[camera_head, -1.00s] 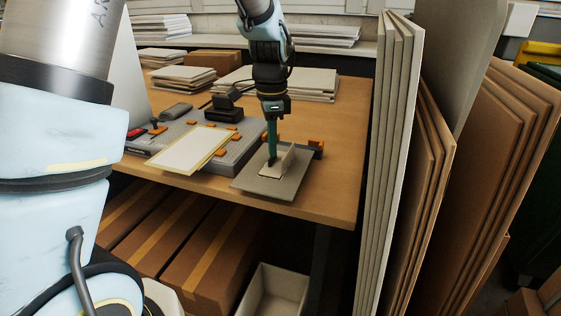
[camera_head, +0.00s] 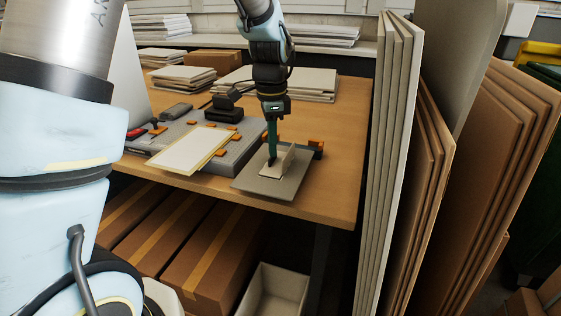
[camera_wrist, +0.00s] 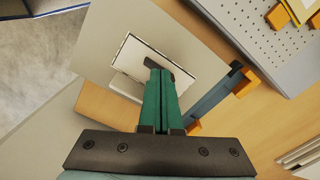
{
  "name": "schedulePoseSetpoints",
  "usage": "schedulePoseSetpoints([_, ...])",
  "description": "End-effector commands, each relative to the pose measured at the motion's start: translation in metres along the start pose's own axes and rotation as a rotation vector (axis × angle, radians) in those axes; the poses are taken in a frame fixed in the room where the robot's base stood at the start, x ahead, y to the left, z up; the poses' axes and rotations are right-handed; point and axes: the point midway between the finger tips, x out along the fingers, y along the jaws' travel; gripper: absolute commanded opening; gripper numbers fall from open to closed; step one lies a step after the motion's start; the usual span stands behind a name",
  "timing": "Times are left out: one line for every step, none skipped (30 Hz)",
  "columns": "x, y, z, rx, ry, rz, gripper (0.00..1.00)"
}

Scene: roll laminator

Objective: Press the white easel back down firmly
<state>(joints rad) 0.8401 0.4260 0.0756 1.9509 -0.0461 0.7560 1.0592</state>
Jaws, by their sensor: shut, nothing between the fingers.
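The white easel back (camera_head: 284,163) lies on a grey board (camera_head: 262,188) near the front right edge of the table, with one flap standing up at its right side. In the wrist view the easel back (camera_wrist: 133,58) shows as a pale rectangle on the grey board (camera_wrist: 185,35). My gripper (camera_head: 272,160) points down with its green fingers closed together and nothing between them. The fingertips (camera_wrist: 156,68) are at the easel back and overlap it in both views. I cannot tell how hard they touch.
A grey laminator-like bed (camera_head: 237,155) with orange clips stands to the left, with a white yellow-edged panel (camera_head: 190,150) on it. An orange-ended clamp (camera_head: 317,148) sits just right of the board. Tall grey panels (camera_head: 390,150) stand beyond the table's right edge.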

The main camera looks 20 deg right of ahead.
Motion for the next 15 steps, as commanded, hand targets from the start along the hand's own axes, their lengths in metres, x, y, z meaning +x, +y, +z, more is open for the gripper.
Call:
schedulePoseSetpoints([0.011, 0.005, 0.003, 0.000, -0.011, 0.017, 0.00])
schedulePoseSetpoints([0.011, 0.005, 0.003, 0.000, -0.011, 0.017, 0.00])
schedulePoseSetpoints([0.011, 0.005, 0.003, 0.000, -0.011, 0.017, 0.00])
schedulePoseSetpoints([0.011, 0.005, 0.003, 0.000, -0.011, 0.017, 0.00])
schedulePoseSetpoints([0.011, 0.005, 0.003, 0.000, -0.011, 0.017, 0.00])
schedulePoseSetpoints([0.011, 0.005, 0.003, 0.000, -0.011, 0.017, 0.00])
schedulePoseSetpoints([0.011, 0.005, 0.003, 0.000, -0.011, 0.017, 0.00])
schedulePoseSetpoints([0.010, 0.005, 0.003, 0.000, -0.011, 0.017, 0.00])
schedulePoseSetpoints([0.009, 0.005, 0.003, 0.000, -0.011, 0.017, 0.00])
schedulePoseSetpoints([0.008, 0.005, 0.003, 0.000, -0.011, 0.017, 0.00])
schedulePoseSetpoints([0.006, 0.005, 0.003, 0.000, -0.011, 0.017, 0.00])
schedulePoseSetpoints([0.004, 0.005, 0.003, 0.000, -0.011, 0.017, 0.00])
schedulePoseSetpoints([0.001, 0.005, 0.003, 0.000, -0.011, 0.017, 0.00])
schedulePoseSetpoints([-0.001, 0.005, 0.003, 0.000, -0.011, 0.018, 0.00])
schedulePoseSetpoints([-0.005, 0.005, 0.003, 0.000, -0.011, 0.018, 0.00])
